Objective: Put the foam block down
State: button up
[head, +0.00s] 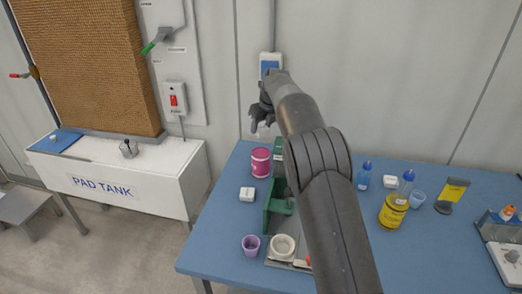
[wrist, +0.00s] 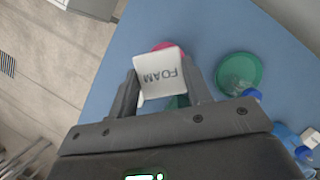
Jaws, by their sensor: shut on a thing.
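The foam block (wrist: 160,68) is white with FOAM printed on it in dark letters, upside down in the wrist view. My gripper (wrist: 162,84) is shut on it, one finger on each side. In the head view my gripper (head: 261,116) is raised above the back left part of the blue table (head: 224,224). The block shows there only as a faint pale patch below the fingers. In the wrist view, blue table surface lies beyond the block, and a pink tub is partly hidden behind it.
The pink tub (head: 260,162), a small white block (head: 247,194), a purple cup (head: 251,244) and a green stand (head: 268,212) are on the table's left side. Bottles and a yellow container (head: 392,212) stand right of my arm. The left front table corner is clear.

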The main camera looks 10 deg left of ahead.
notch_tip(320, 180, down, 8)
jog(key=shift+f, duration=0.25)
jog(key=o, duration=1)
jog(key=shift+f, duration=0.15)
jog(key=shift+c, duration=0.2)
jog(key=v, duration=1.2)
jog(key=shift+r, duration=0.2)
